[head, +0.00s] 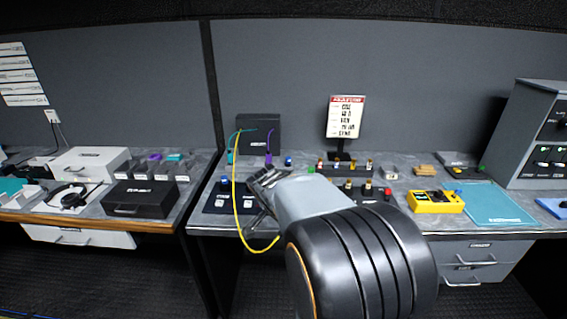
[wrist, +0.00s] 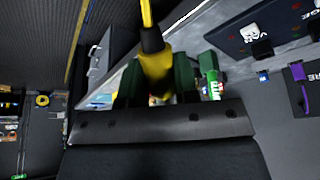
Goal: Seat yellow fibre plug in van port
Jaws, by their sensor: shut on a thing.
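The yellow fibre plug (wrist: 155,65), with its black collar and yellow cable, is between the dark green fingers of my gripper (wrist: 158,82) in the wrist view. The gripper is shut on it. In the head view my gripper (head: 262,182) is above the front of the bench, beside the dark port panel (head: 222,196); the plug cannot be made out there. The yellow cable (head: 236,190) loops from the black box down past the bench edge. The wrist view shows the panel (wrist: 228,42) at upper right with a VAN label; the plug is apart from it.
The black box (head: 262,134) stands behind, with a purple plug (head: 268,159) and a green plug (head: 231,156) near it. A yellow meter (head: 435,202) and teal mat (head: 497,205) lie to the right. A dark case (head: 141,199) sits on the left bench.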

